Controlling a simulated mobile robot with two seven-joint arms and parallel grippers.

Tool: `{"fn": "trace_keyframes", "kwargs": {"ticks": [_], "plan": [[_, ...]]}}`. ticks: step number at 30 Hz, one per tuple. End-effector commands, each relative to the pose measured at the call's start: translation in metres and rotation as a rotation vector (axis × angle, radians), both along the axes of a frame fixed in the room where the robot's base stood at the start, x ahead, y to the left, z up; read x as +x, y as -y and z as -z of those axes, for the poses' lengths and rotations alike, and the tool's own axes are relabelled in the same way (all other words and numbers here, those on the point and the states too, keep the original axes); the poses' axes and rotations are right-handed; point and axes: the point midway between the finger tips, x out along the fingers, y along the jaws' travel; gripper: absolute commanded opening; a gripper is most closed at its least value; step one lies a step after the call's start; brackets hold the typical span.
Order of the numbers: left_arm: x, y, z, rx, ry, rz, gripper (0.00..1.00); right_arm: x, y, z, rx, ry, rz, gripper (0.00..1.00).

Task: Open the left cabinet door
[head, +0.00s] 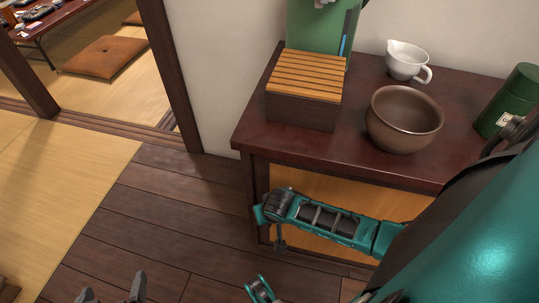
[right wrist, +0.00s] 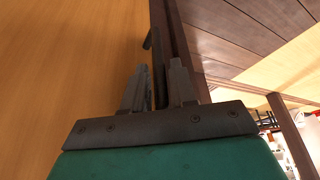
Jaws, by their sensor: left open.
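The cabinet (head: 262,143) has a dark top and frame with a light wood front panel (head: 390,202). That panel also fills the left of the right wrist view (right wrist: 75,60), beside a dark frame edge (right wrist: 175,35). A small dark handle-like piece (right wrist: 148,40) shows there just beyond the fingertips. My right gripper (right wrist: 158,78) is close to this edge, its fingers apart with a dark strip between them. I cannot tell whether they grip it. In the head view my right arm crosses the cabinet front to its left corner. My left gripper (head: 112,289) is open and empty, low over the floor.
On the cabinet top stand a slatted wooden box (head: 305,90), a brown bowl (head: 403,120), a white pitcher (head: 407,62), a green canister (head: 511,100) and a green appliance (head: 315,28). Dark floorboards (head: 165,205) left of the cabinet are clear. A door post (head: 170,75) stands behind.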

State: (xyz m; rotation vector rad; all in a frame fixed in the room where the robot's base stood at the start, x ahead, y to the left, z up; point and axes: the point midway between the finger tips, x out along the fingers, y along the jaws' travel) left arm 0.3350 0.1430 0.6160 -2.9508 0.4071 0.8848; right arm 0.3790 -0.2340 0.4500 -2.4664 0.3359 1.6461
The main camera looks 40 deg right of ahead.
Motion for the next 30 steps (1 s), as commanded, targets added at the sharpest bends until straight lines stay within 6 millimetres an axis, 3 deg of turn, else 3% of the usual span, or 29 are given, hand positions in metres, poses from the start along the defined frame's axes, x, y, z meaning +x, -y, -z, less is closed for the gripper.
{"fn": "trace_keyframes", "kwargs": {"ticks": [8, 22, 30], "plan": [[-0.001, -0.001, 0.003, 0.007, -0.005, 0.004, 1.0, 0.0, 0.0, 0.0, 0.001, 0.0, 0.0, 0.0], [-0.003, -0.001, 0.006, 0.008, -0.012, 0.003, 1.0, 0.0, -0.001, 0.0, 0.001, 0.0, 0.0, 0.0], [-0.002, -0.003, -0.005, 0.009, -0.004, 0.001, 1.0, -0.008, 0.005, -0.003, 0.0, -0.003, -0.001, 0.0]]}}
